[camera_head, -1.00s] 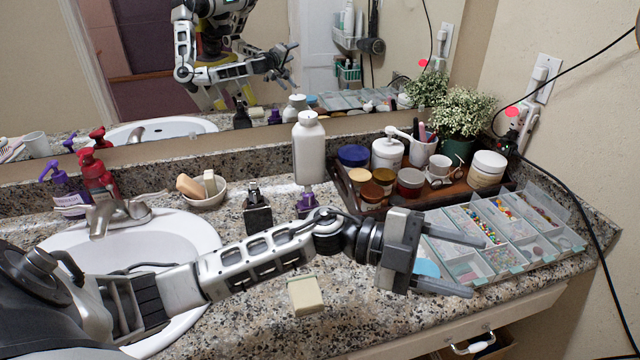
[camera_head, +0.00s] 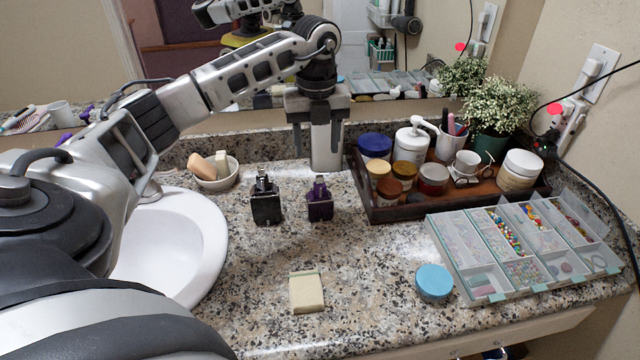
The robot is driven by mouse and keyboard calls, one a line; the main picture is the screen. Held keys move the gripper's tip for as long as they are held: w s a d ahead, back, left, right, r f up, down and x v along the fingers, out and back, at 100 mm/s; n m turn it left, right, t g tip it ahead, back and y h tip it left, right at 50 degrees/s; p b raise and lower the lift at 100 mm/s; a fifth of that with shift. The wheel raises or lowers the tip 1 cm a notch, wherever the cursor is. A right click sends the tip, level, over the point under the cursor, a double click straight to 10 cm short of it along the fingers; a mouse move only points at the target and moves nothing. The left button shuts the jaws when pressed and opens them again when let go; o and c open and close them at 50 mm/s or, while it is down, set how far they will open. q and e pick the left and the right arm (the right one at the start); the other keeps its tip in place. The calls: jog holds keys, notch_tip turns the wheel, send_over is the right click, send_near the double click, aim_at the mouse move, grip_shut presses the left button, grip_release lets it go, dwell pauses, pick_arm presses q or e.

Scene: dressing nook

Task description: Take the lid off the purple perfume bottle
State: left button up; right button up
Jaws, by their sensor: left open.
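The purple perfume bottle (camera_head: 320,202) stands upright on the granite counter, right of a similar black bottle (camera_head: 266,202). My left gripper (camera_head: 316,150) points down, open, above and behind the purple bottle in the picture. Nothing is seen held. My right gripper is out of view.
A dark wooden tray (camera_head: 400,214) with jars and a plant stands to the right. A sink (camera_head: 205,245) is left, beside a soap bowl (camera_head: 232,178).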

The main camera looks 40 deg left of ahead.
aim_at(320, 176)
pick_arm(q)
jog(key=f, duration=0.8)
jog(key=shift+w+d+f+p, duration=0.1)
jog(key=shift+d+f+p, duration=0.15)
jog(key=shift+f+p, duration=0.15)
jog(key=c, duration=1)
